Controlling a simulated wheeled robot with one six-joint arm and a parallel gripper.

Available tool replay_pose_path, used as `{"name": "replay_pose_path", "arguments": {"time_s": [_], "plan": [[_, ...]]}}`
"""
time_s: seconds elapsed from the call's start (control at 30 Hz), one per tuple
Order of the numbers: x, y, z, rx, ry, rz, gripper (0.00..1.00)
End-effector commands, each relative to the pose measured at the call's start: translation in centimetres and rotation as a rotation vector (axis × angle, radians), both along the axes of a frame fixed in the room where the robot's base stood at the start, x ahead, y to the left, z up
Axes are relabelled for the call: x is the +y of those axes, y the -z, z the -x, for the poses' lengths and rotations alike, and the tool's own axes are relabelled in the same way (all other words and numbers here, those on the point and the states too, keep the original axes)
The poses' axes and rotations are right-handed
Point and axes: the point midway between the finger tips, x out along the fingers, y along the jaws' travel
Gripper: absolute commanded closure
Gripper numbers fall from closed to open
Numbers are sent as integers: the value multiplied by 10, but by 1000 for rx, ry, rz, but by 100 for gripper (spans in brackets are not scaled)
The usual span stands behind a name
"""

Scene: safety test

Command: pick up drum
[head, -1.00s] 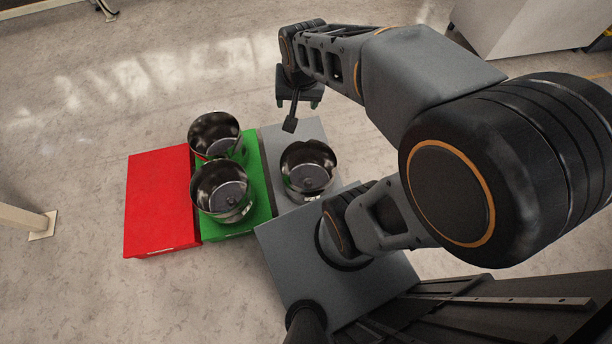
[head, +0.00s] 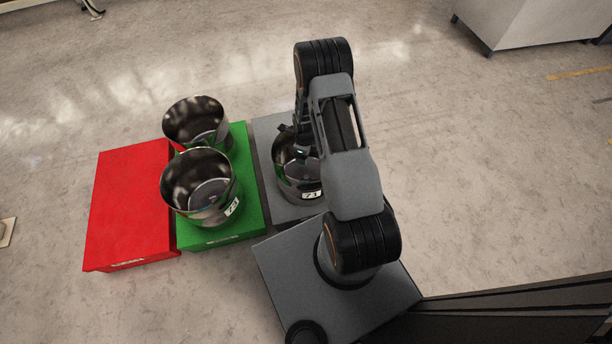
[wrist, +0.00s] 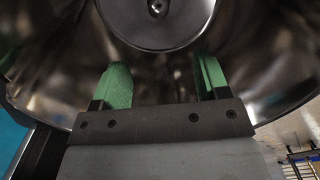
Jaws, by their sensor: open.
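A shiny metal drum (head: 288,184) with a white label reading 71 stands on the grey platform (head: 270,130). My arm hides part of its rim and right side. My gripper (head: 299,152) is at the drum's open top in the head view, partly hidden by my arm. In the wrist view the two green-padded fingers of my gripper (wrist: 162,78) are apart with nothing between them. The drum's shiny inside (wrist: 60,65) fills the view behind them. I cannot tell whether the fingers touch the drum.
Two more metal drums, one behind (head: 196,122) and one in front (head: 200,188), stand on the green platform (head: 250,190). The red platform (head: 130,205) at the left is empty. A white cabinet (head: 530,25) stands at the back right. The floor at the right is clear.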

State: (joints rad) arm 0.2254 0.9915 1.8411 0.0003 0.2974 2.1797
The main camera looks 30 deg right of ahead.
Motion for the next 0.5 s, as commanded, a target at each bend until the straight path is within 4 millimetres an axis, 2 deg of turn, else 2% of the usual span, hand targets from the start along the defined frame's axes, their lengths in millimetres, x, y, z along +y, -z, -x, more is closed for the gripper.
{"name": "replay_pose_path", "arguments": {"time_s": [0.03,0.5], "plan": [[-1,16,2,6,31,-1,32],[-2,104,6,12,93,-3,32]]}}
